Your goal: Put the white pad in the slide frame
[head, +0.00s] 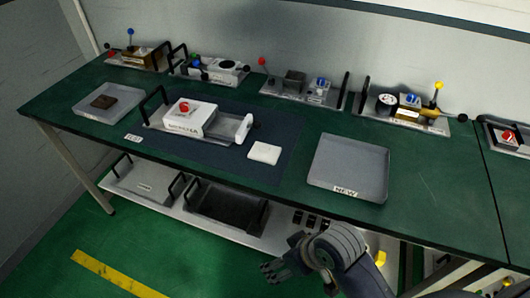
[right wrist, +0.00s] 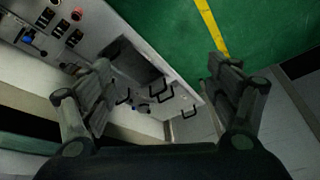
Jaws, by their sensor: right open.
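The white pad (head: 264,152) lies flat on the dark mat, on the green bench top. A white device with a red knob (head: 184,107) stands on the mat left of the pad, on a grey base with a black handle. A white part with a round end (head: 243,128) sticks out at its right; I cannot tell for sure whether this is the slide frame. My right gripper (head: 274,268) is low in front of the bench, below the bench top and apart from the pad. In the right wrist view its two fingers (right wrist: 165,85) are spread and empty. My left gripper is not in view.
An empty grey tray labelled NEW (head: 348,168) stands right of the pad. Another tray (head: 110,100) with a brown piece stands at the left. Several fixtures line the back. A lower shelf (head: 190,220) with handled trays is under the bench top, near my right gripper.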

